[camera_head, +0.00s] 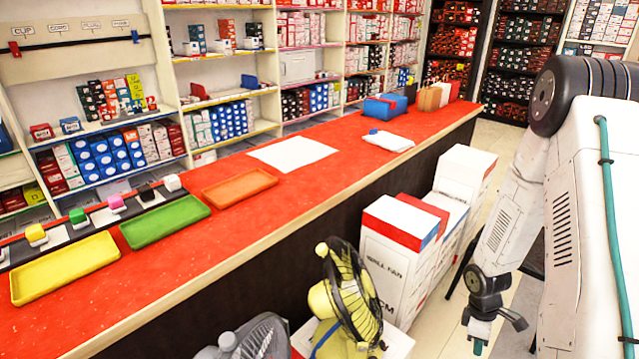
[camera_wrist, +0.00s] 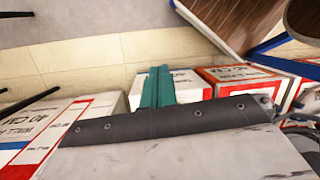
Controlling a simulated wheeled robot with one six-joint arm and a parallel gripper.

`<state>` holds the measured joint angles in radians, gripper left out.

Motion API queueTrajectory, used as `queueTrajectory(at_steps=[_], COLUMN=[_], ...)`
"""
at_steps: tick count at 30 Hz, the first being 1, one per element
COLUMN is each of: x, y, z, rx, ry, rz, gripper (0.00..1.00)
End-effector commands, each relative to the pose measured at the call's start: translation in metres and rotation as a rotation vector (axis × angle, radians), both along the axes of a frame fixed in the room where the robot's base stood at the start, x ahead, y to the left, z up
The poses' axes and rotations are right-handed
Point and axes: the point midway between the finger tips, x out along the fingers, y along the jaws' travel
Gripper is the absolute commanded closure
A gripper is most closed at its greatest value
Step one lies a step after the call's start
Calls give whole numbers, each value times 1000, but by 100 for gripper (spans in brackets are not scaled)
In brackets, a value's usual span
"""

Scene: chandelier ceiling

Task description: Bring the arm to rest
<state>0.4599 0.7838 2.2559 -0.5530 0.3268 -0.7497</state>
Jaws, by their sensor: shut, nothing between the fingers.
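My arm hangs down at the right of the head view, with its dark wrist and teal fingers low in the picture. My gripper (camera_head: 479,345) points down beside the stacked white boxes, apart from the red counter (camera_head: 345,150). In the wrist view, the teal fingers of my gripper (camera_wrist: 157,86) are together, with nothing seen between them.
White boxes (camera_head: 395,245) stand against the counter's near side; boxes also show in the wrist view (camera_wrist: 190,87). A yellow fan (camera_head: 350,300) and a grey fan (camera_head: 255,340) stand in front. Yellow (camera_head: 65,268), green (camera_head: 165,222) and orange (camera_head: 240,186) trays lie on the counter.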

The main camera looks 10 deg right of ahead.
Motion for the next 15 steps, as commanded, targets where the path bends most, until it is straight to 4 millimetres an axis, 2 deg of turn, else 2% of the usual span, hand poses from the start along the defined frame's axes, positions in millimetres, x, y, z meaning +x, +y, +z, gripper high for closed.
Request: queueTrajectory(at_steps=[1,6,15], x=[3,-5,-36], y=[2,20,75], z=[29,113,242], rx=[-38,-139,-224], ry=[6,39,30], rz=[-73,-334,-693], gripper=[100,100,100])
